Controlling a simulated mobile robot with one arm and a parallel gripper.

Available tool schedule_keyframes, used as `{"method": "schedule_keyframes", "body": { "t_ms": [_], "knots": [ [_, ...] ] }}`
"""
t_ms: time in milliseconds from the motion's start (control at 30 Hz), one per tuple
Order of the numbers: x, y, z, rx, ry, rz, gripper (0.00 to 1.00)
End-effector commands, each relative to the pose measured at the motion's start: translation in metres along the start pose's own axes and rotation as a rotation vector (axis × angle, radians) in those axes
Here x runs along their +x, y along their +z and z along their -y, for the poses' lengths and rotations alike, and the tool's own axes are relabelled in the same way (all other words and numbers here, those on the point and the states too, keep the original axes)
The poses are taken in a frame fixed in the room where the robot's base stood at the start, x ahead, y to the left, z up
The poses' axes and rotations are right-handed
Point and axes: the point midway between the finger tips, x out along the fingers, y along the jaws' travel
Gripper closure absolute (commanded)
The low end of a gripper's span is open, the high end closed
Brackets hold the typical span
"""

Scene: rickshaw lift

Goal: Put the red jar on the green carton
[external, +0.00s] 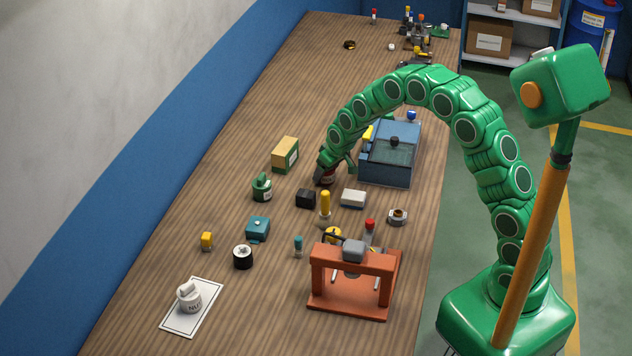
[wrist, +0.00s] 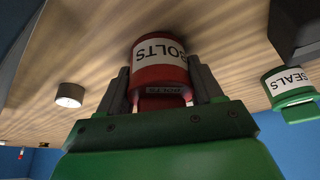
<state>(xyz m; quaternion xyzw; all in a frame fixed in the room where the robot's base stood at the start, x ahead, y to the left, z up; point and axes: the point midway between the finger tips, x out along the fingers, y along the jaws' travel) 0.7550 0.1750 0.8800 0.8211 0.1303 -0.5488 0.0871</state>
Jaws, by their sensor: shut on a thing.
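The red jar (wrist: 160,68), labelled BOLTS, sits between the two fingers of my gripper (wrist: 162,90) in the wrist view. My gripper is shut on it. In the external view my gripper (external: 326,172) points down near the middle of the table, and only a little of the red jar (external: 328,179) shows under it. I cannot tell whether the jar touches the table. The carton (external: 284,155), tan with a green lower side, stands upright to the left of my gripper and slightly farther back. Its top looks bare.
A green SEALS jar (external: 262,189) stands left of my gripper, also in the wrist view (wrist: 290,88). A black block (external: 306,198) and a yellow-topped post (external: 325,205) stand in front. A blue case (external: 385,175) is close on the right. The table behind the carton is clear.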

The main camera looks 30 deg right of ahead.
Motion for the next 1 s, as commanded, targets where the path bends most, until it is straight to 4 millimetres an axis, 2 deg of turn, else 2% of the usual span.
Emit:
{"method": "schedule_keyframes", "body": {
  "t_ms": [200,367,500,667,1000],
  "knots": [
    [-0.002,-0.001,0.0,0.0,0.0,-0.001,1.0],
    [-0.013,-0.006,0.0,0.0,0.0,-0.003,1.0],
    [-0.033,-0.014,0.0,0.0,0.001,-0.006,1.0],
    [-0.051,-0.006,0.001,0.0,0.001,-0.004,1.0],
    [-0.101,0.01,0.004,0.0,0.0,-0.003,1.0]
  ]
}}
